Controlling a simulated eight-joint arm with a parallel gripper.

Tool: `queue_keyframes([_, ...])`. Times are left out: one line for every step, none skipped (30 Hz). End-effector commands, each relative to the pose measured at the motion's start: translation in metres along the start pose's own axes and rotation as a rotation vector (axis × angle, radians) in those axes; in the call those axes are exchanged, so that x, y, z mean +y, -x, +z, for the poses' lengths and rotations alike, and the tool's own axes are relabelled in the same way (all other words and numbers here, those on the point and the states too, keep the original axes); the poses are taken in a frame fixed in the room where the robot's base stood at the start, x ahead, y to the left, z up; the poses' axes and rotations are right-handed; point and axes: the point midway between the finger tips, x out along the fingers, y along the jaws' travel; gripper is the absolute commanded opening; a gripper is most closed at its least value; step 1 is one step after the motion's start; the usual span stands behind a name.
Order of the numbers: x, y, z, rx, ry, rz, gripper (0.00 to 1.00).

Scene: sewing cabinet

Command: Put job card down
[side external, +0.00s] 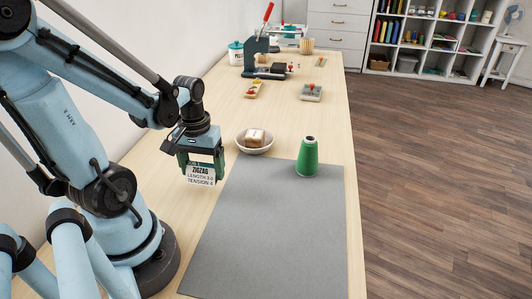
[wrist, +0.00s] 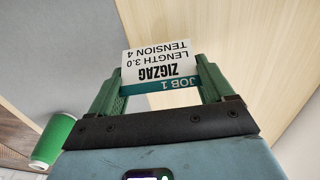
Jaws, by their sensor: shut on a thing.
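The job card (side external: 200,174) is white with a teal top band and the words "ZIGZAG", "LENGTH 3.0" and "TENSION 4". My gripper (side external: 201,163) is shut on the card, which hangs below it near the left edge of the grey mat (side external: 264,235). In the wrist view the card (wrist: 158,66) sits between the two green fingers of my gripper (wrist: 157,88), with its text upside down. The card appears to be above the table; I cannot tell how high.
A green thread cone (side external: 307,158) stands on the mat's far right corner. A white bowl (side external: 255,147) with a pale block in it stands just beyond the mat. The mat's middle is clear.

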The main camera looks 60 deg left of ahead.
Motion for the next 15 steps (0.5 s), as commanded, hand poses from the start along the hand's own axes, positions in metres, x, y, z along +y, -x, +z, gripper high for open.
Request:
queue_keyframes([0.000, -0.004, 0.000, 0.000, 0.000, 0.000, 0.53])
queue_keyframes([0.000, -0.006, -0.001, 0.000, 0.000, 0.000, 0.53])
queue_keyframes([0.000, -0.010, -0.001, 0.000, 0.000, 0.000, 0.53])
queue_keyframes([0.000, -0.013, 0.000, 0.000, 0.000, 0.000, 0.53])
queue_keyframes([0.000, -0.016, 0.000, 0.000, 0.000, 0.000, 0.53])
queue_keyframes([0.001, -0.020, 0.000, 0.000, 0.000, 0.000, 0.53])
queue_keyframes([0.001, -0.023, -0.001, 0.000, 0.000, 0.000, 0.53])
queue_keyframes([0.001, -0.025, -0.001, 0.000, 0.000, 0.001, 0.53])
queue_keyframes([0.001, -0.028, -0.001, 0.001, 0.000, 0.001, 0.53])
queue_keyframes([0.001, -0.030, 0.000, 0.001, 0.000, 0.001, 0.53])
queue_keyframes([0.001, -0.032, 0.000, 0.001, 0.000, 0.001, 0.53])
queue_keyframes([0.001, -0.033, 0.000, 0.001, 0.000, 0.001, 0.53])
queue_keyframes([0.001, -0.034, 0.000, 0.001, 0.000, 0.001, 0.53])
queue_keyframes([0.001, -0.035, 0.000, 0.001, 0.000, 0.001, 0.53])
queue_keyframes([0.001, -0.036, 0.000, 0.001, 0.000, 0.001, 0.53])
